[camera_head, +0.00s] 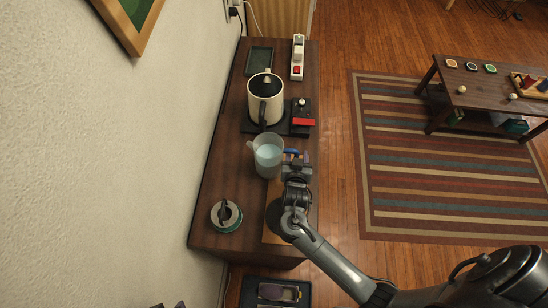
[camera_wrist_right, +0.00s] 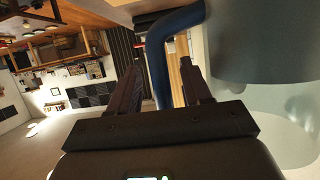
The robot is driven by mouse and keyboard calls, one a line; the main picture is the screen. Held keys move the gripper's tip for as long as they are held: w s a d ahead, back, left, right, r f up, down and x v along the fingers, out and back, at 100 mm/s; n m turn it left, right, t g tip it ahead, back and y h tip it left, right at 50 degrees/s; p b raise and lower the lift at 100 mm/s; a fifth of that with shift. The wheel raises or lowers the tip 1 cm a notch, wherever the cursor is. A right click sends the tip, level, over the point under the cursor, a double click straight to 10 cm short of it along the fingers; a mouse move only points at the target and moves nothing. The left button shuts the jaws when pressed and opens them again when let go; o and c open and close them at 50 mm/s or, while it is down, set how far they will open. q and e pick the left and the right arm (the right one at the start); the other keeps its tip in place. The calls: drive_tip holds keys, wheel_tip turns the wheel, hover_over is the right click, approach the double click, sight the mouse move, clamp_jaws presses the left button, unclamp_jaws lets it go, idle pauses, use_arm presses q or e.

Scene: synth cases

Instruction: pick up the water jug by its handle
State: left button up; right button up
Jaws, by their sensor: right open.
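The water jug (camera_head: 268,158) is translucent with pale blue contents and stands upright on the narrow brown cabinet. Its blue handle (camera_head: 291,152) is on the right side, partly hidden by my right gripper (camera_head: 297,162). In the right wrist view the handle (camera_wrist_right: 160,62) passes between the two dark fingers of my right gripper (camera_wrist_right: 165,85), which are open with space around it. The jug's body (camera_wrist_right: 262,50) fills the right of that view. I cannot make out my left gripper.
A cream kettle (camera_head: 265,103) stands on a dark base just behind the jug. A dark device with a red part (camera_head: 303,121) is beside it, and a white power strip (camera_head: 298,57) lies farther back. A round green-rimmed container (camera_head: 227,216) is nearer. The wall is close on the left.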

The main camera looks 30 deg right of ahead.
drive_tip(key=shift+w+d+f, duration=0.35)
drive_tip(key=shift+w, duration=0.05)
drive_tip(key=shift+w+r, duration=0.1)
drive_tip(key=shift+w, duration=0.2)
drive_tip(key=shift+s, duration=0.2)
drive_tip(key=shift+c, duration=0.6)
clamp_jaws()
drive_tip(key=shift+w+r, duration=0.1)
